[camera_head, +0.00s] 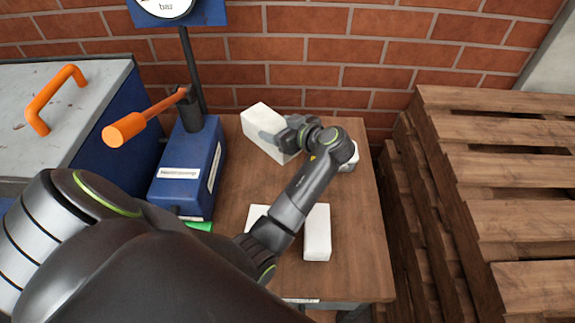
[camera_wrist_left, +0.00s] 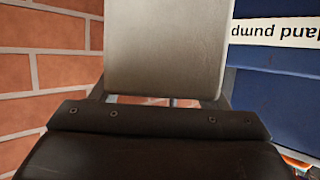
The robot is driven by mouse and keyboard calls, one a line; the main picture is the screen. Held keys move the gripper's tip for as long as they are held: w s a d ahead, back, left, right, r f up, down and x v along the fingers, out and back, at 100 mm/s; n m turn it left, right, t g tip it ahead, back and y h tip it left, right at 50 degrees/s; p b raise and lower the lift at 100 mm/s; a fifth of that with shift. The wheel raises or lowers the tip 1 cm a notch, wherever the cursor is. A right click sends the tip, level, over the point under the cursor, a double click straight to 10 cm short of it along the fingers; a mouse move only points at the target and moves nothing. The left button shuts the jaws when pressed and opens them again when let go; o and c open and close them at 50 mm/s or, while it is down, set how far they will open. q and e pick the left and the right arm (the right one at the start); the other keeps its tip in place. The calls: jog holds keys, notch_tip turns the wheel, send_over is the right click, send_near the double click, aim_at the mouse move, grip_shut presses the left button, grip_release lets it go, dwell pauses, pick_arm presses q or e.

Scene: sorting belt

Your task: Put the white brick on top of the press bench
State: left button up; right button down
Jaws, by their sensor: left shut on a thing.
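A white brick (camera_head: 264,120) is between the fingers of my left gripper (camera_head: 277,139), over the back of the wooden bench top (camera_head: 355,250). My left gripper is shut on it. In the left wrist view the brick (camera_wrist_left: 165,45) fills the top middle, shaded grey. I cannot tell whether its underside touches the wood. Two more white blocks lie nearer the front: one (camera_head: 317,232) shows fully, the other (camera_head: 256,214) is partly hidden by my forearm. My right gripper is not in view.
A blue hand pump (camera_head: 188,165) with an orange-ended lever (camera_head: 125,129) stands left of the brick. A gauge (camera_head: 165,8) rises behind it. A brick wall is at the back, stacked pallets (camera_head: 500,165) at the right. A pale object (camera_head: 350,158) is mostly hidden behind my wrist.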

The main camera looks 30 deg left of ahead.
pick_arm(q)
jog(key=f, duration=0.2)
jog(key=shift+d+f, duration=0.25)
jog(key=shift+f, duration=0.15)
jog(key=shift+a+f+p, duration=0.1)
jog(key=shift+f+p, duration=0.2)
jog(key=shift+f, duration=2.05)
jog(key=o, duration=1.2)
